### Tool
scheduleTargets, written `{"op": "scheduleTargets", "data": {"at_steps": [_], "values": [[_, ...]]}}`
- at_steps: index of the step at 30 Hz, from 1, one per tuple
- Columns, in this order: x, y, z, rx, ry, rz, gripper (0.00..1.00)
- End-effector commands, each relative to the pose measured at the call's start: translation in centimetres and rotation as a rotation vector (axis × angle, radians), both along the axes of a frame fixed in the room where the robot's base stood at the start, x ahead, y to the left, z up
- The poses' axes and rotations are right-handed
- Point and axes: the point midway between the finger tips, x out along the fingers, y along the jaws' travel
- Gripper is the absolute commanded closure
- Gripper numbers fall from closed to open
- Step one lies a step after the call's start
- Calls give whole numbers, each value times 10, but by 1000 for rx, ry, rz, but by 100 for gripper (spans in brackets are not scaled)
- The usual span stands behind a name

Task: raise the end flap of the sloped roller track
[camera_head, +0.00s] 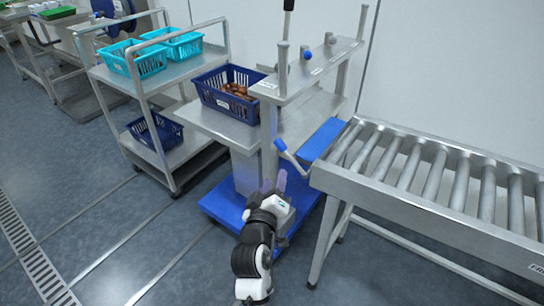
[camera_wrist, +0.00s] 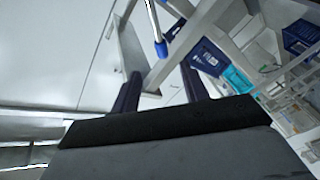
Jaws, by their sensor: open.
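The sloped roller track (camera_head: 428,178) stands at the right in the head view. A blue end flap (camera_head: 322,139) sits at its left end, beside the metal frame. A metal lever with a blue grip (camera_head: 281,145) sticks out to the left below the flap. My gripper (camera_head: 273,184) is open and empty, just below the blue grip and apart from it. In the wrist view a blue-tipped rod (camera_wrist: 161,48), which looks like this lever, shows beyond and between my open fingers (camera_wrist: 161,87). The flap cannot be made out in the wrist view.
A metal stand holds a dark blue crate of dates (camera_head: 228,95) behind my gripper. Its blue base (camera_head: 225,208) lies beneath. A cart (camera_head: 165,85) with turquoise baskets (camera_head: 136,60) stands to the left. The floor at front left is clear.

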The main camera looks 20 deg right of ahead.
Motion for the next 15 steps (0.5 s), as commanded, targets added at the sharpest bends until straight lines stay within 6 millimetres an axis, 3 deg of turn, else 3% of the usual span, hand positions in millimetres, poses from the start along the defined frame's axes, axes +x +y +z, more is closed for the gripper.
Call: {"op": "scheduleTargets", "data": {"at_steps": [5, 15], "values": [[13, -10, 1, -1, 5, -7, 55], [76, -45, 3, 2, 2, -4, 55]]}}
